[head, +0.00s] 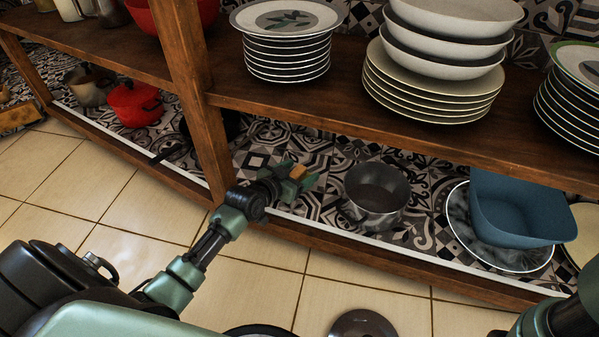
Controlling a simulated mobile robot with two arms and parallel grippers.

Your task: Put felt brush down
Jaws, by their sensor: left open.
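A small orange-brown block, which looks like the felt brush (298,172), shows at the fingers of my left gripper (296,182), over the patterned floor of the low shelf bay (262,160). My left gripper is open, with its green fingers around or right beside the block. I cannot tell whether the block touches the fingers or rests on the tiles. Part of it is hidden by the gripper. Only a piece of my right arm shows at the bottom right corner; its gripper is out of the picture.
A metal pot (376,194) stands right of my left gripper. A blue tub (515,215) sits on a plate further right. A wooden post (194,95) rises at the left. The shelf board (340,105) above carries stacked plates and bowls. Patterned floor shows between gripper and pot.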

